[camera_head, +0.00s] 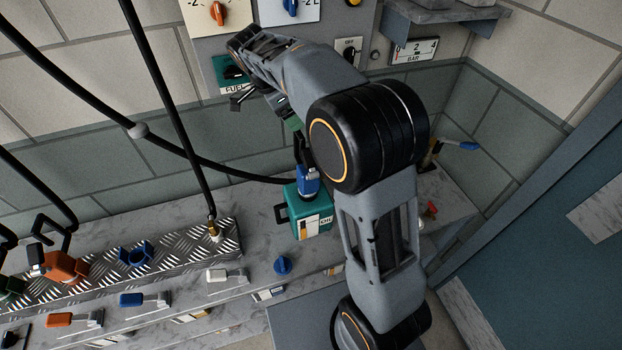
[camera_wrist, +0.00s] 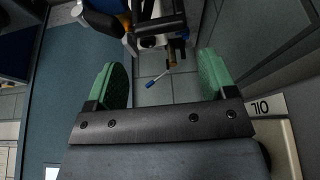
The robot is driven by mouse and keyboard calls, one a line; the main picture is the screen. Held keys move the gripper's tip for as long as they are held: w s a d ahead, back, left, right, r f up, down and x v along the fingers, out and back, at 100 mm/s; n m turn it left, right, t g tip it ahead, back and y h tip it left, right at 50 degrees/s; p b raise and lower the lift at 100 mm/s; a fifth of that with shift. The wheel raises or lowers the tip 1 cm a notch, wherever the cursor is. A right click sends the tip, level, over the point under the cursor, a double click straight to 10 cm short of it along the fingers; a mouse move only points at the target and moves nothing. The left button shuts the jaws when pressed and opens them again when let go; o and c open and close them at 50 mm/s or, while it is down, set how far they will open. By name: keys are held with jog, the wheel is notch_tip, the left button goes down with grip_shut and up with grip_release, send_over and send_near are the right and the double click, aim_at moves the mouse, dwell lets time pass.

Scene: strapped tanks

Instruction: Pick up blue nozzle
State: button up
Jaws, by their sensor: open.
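The blue nozzle (camera_head: 308,181) stands at the top of a green tank (camera_head: 313,218) in the head view, with its black upper part above it and a black hose running in from the left. My gripper's green pads stand wide apart with nothing between them in the wrist view (camera_wrist: 163,75). In the head view my gripper is mostly hidden behind my arm; a green piece that looks like one pad shows above the nozzle. The gripper is apart from the nozzle. I cannot make out the nozzle in the wrist view.
An empty blue holder (camera_head: 136,254) and an orange nozzle (camera_head: 65,267) are on the metal-plated ledge at left. A wall panel with knobs (camera_head: 218,13) is behind my arm. A blue-handled valve (camera_head: 460,146) is at right. Black hoses cross the left side.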

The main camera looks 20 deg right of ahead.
aim_at(301, 131)
jog(key=shift+p+x, duration=0.8)
jog(key=shift+x, duration=2.2)
jog(key=shift+a, duration=0.1)
jog(key=c, duration=1.3)
